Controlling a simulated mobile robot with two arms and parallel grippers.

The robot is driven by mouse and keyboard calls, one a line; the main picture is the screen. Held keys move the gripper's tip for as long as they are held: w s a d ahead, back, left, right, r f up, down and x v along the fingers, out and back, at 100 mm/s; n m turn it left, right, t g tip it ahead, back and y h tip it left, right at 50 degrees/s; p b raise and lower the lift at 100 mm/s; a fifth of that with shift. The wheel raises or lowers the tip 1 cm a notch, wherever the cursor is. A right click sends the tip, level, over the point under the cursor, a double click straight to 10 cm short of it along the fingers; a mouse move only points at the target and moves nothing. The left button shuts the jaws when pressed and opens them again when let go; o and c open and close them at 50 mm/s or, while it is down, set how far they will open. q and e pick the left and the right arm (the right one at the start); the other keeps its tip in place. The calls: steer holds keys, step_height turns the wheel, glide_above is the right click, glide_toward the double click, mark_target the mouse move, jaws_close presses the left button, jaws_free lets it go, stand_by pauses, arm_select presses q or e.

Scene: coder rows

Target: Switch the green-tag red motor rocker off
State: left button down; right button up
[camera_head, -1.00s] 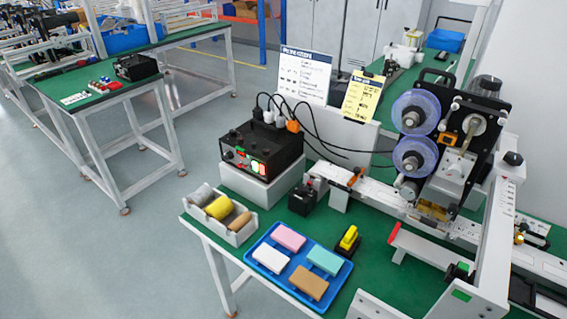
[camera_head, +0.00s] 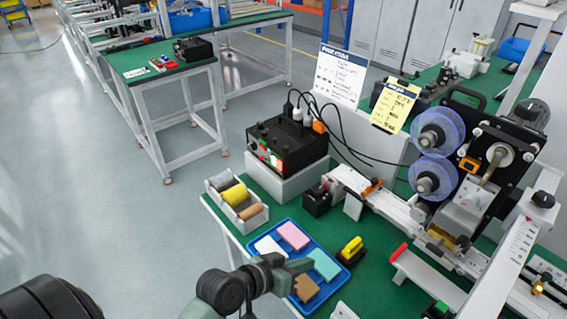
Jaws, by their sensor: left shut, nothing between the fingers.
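The black control box (camera_head: 287,143) stands on a pale block at the back left of the green table. Its front panel carries small lit red and green rockers (camera_head: 270,158); the individual switches and tags are too small to tell apart. My left gripper (camera_head: 309,264) is shut and empty. It reaches in from the lower left over the blue tray, in front of and below the box, apart from the panel. My right gripper is not in view.
The blue tray (camera_head: 349,274) holds coloured blocks, partly hidden by my arm. A bin of rolls (camera_head: 262,217), a small black device (camera_head: 317,202) and a yellow-black object (camera_head: 350,250) stand near. Black cables leave the box. The reel machine (camera_head: 487,150) fills the right.

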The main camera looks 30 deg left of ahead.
arm_select(q)
steer(key=w+a+r+n+t+y, duration=0.3)
steer(key=w+a+r+n+t, duration=0.25)
steer(key=w+a, duration=0.3)
steer(key=n+t+y, duration=0.2)
steer(key=n+y, duration=0.2)
steer(key=n, duration=0.1)
glide_toward(279, 166)
steer(key=s+d, duration=0.2)
steer(key=d, duration=0.1)
steer(key=a+n+y, duration=0.1)
steer(key=a, duration=0.1)
steer(key=a+n+g+y, duration=0.1)
steer(key=a+n+y, duration=0.1)
steer(key=a, duration=0.1)
steer(key=a+n+y, duration=0.2)
steer(key=a, duration=0.1)
steer(key=shift+s+f+n, duration=0.15)
steer(key=shift+f+n, duration=0.1)
steer(key=shift+f, duration=0.15)
steer(key=shift+a+y, duration=0.25)
steer(key=shift+y, duration=0.15)
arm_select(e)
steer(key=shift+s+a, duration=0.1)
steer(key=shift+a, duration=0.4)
